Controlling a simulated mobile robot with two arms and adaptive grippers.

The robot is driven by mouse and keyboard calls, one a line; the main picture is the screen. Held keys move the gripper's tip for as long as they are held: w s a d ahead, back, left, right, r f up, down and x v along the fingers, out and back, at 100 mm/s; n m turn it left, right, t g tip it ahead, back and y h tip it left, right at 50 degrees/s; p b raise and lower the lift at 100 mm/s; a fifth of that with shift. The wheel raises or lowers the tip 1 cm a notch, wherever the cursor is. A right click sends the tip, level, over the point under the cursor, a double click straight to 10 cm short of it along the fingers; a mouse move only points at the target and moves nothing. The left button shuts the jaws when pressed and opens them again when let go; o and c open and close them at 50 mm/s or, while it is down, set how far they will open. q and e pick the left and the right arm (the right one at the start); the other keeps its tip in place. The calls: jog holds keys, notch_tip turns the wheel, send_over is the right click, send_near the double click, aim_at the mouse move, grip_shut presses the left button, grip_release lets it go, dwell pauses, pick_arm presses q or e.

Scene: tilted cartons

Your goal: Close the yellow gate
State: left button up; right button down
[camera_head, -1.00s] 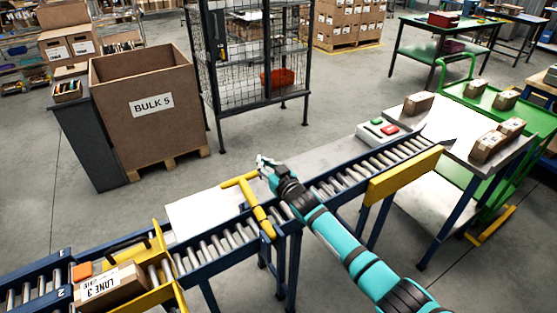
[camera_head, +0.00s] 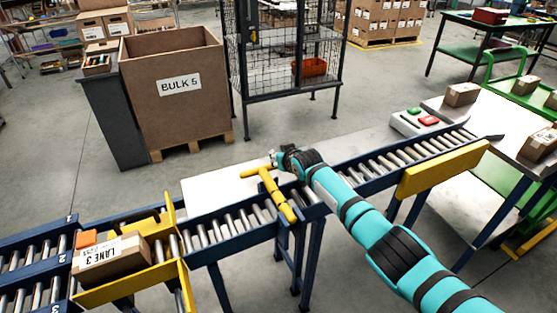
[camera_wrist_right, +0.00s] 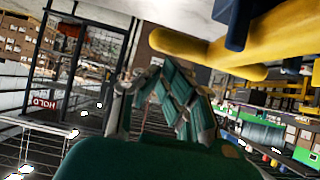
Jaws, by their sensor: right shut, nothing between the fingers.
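The yellow gate (camera_head: 268,187) is a T-shaped bar at the conveyor's middle. Its stem lies across the far rail and its crossbar is over the white surface beyond the rollers. My right gripper (camera_head: 273,157) is shut and empty, just behind the crossbar's right end. Whether they touch I cannot tell. In the right wrist view the shut teal and grey fingers (camera_wrist_right: 160,88) are below and left of the rounded yellow bar (camera_wrist_right: 215,58). My left gripper is not in view.
A LANE 3 carton (camera_head: 112,258) sits on the left rollers between yellow plates, with an orange block (camera_head: 86,238) nearby. A BULK 5 bin (camera_head: 175,110) and a mesh cage (camera_head: 285,60) stand behind. A control box (camera_head: 418,121) is by the right rollers.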

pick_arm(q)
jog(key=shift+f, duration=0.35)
pick_arm(e)
jog(key=shift+a+f, duration=0.1)
jog(key=shift+f, duration=0.1)
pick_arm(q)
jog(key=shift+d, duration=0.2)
